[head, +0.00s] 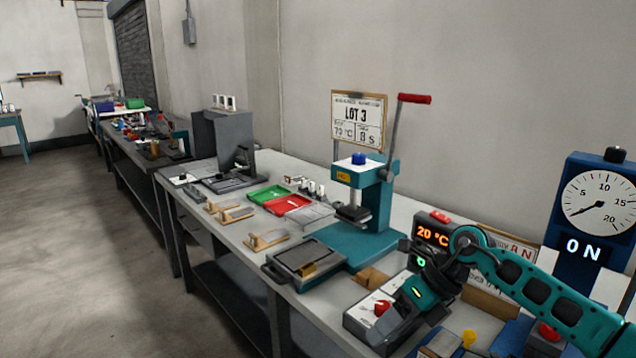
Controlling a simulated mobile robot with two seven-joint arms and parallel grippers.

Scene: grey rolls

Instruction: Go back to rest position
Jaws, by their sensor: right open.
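My right arm, teal and black, comes in from the right edge and bends down at the wrist. My left gripper is not in view.
A teal press (362,248) with a red lever stands mid-bench, behind a dark plate (305,258). Green (267,195) and red (285,205) trays lie farther left. A blue dial gauge (595,205) stands right; small coloured parts crowd the front. Floor (90,220) is clear left.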

